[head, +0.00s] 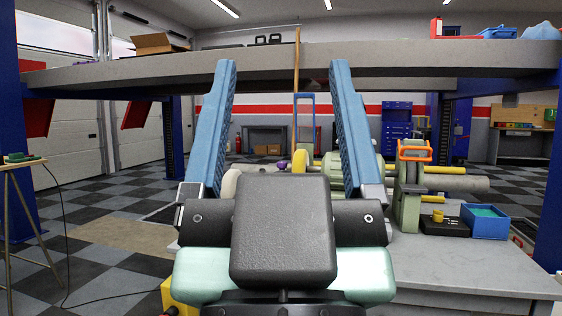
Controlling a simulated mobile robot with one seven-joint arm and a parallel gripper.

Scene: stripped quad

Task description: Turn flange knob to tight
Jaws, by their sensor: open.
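My gripper (284,68) fills the middle of the head view, with two long blue fingers spread wide and nothing held between them. Beyond and between the fingers, a small purple knob-like part (282,167) shows, with a yellow rounded part (299,162) just right of it. A pale green flange-like assembly (335,172) stands behind the right finger and is partly hidden by it. I cannot tell for sure which part is the flange knob, or its setting. The gripper looks apart from these parts, nearer to the camera.
A grey bench top (470,265) lies at right, with a green upright (407,195) bearing an orange frame (414,150), a blue box (485,221) and a black tray (443,226). A large grey platform (420,57) spans overhead. Checkered floor at left is mostly clear.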

